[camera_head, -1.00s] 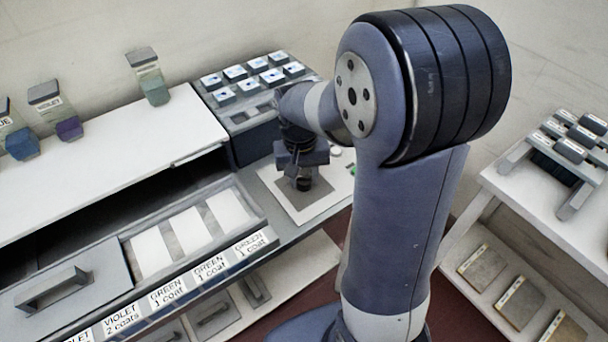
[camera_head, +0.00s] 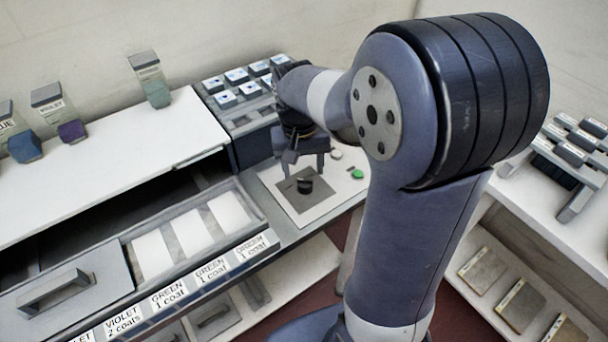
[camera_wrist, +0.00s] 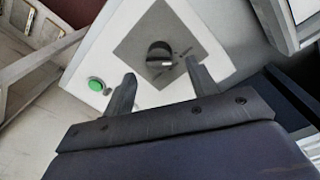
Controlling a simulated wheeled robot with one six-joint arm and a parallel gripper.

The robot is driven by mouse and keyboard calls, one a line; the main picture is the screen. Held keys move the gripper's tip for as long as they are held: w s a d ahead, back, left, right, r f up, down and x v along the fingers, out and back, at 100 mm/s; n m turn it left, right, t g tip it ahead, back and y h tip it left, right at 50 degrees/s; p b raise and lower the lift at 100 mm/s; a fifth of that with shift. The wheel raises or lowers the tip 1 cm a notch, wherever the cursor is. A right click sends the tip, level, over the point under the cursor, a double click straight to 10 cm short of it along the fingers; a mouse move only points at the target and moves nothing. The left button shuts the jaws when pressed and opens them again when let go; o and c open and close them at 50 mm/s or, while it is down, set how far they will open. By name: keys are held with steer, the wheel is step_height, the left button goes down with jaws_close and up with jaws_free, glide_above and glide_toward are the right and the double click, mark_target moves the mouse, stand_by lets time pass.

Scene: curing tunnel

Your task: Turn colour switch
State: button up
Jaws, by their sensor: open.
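The colour switch is a black round knob (camera_head: 305,186) on a grey square in a white panel (camera_head: 282,206). In the wrist view the knob (camera_wrist: 160,55) has a light mark on its lower edge, with small unreadable lettering beside it. My gripper (camera_head: 307,172) is above the knob, pointing down. In the wrist view my gripper (camera_wrist: 161,82) shows two fingers spread apart, with the knob seen beyond the gap between their tips. The gripper is open and empty, apart from the knob.
A green button (camera_head: 357,174) and a pale round button (camera_head: 336,155) sit on the panel right of the knob. Behind stands a grey rack (camera_head: 247,125) of labelled blocks. An open drawer (camera_head: 190,240) with white panels lies left. A white shelf table (camera_head: 560,225) is at right.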

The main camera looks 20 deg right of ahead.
mark_target(304, 180)
step_height(304, 180, up, 6)
steer(key=shift+a, duration=0.15)
stand_by(0.3)
steer(key=f, duration=1)
steer(key=shift+d+f, duration=0.3)
steer(key=shift+f, duration=0.05)
